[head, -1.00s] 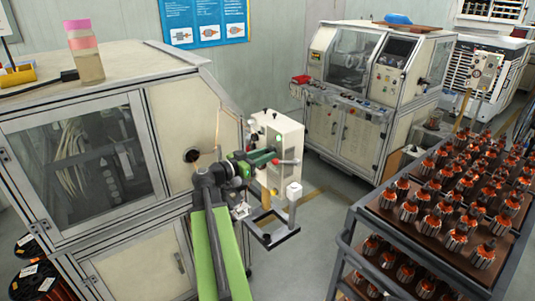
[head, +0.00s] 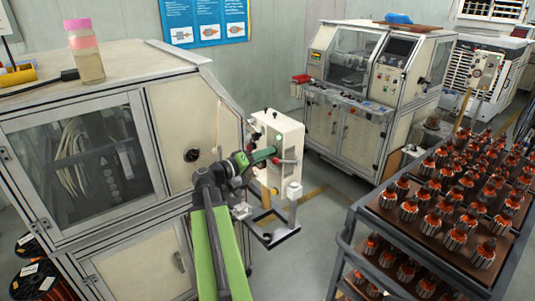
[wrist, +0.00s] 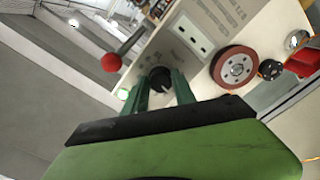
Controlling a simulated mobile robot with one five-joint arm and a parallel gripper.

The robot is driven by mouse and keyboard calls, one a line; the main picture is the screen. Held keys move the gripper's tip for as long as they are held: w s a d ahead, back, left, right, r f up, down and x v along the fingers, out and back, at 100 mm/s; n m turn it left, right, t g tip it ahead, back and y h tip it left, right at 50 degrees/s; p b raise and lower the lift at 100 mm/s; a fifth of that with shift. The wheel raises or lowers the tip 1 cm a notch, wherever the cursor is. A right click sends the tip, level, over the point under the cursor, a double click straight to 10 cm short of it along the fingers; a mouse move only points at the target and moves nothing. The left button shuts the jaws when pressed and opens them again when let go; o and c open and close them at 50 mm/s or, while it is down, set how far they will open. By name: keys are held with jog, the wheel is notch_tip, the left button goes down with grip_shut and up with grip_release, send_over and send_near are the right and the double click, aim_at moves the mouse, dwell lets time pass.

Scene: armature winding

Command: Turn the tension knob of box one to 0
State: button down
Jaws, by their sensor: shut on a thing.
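The tension box (head: 287,132), a cream upright housing on a stand, is right of the large machine in the head view. My gripper (head: 270,154) reaches its face from the left. In the wrist view the box's pale panel (wrist: 262,38) fills the upper right. A small dark round knob (wrist: 160,78) sits on it, with a printed scale too small to read. My gripper (wrist: 162,85) has its two green fingers on either side of the knob, shut on it. The fingers partly hide the knob, and its pointer cannot be read.
A red-ball lever (wrist: 109,62) sticks out close left of the fingers. A red-brown wheel (wrist: 234,66) is to their right. A rack of armatures (head: 440,220) stands right in the head view. A second machine (head: 365,90) is behind. Floor between is clear.

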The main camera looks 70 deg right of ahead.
jog(key=n, duration=1.1)
jog(key=shift+a, duration=0.1)
dwell(0.4)
jog(key=c, duration=1)
grip_release()
jog(key=shift+c, duration=0.2)
jog(key=shift+r, duration=0.1)
jog(key=v, duration=1.7)
jog(key=shift+a, duration=0.25)
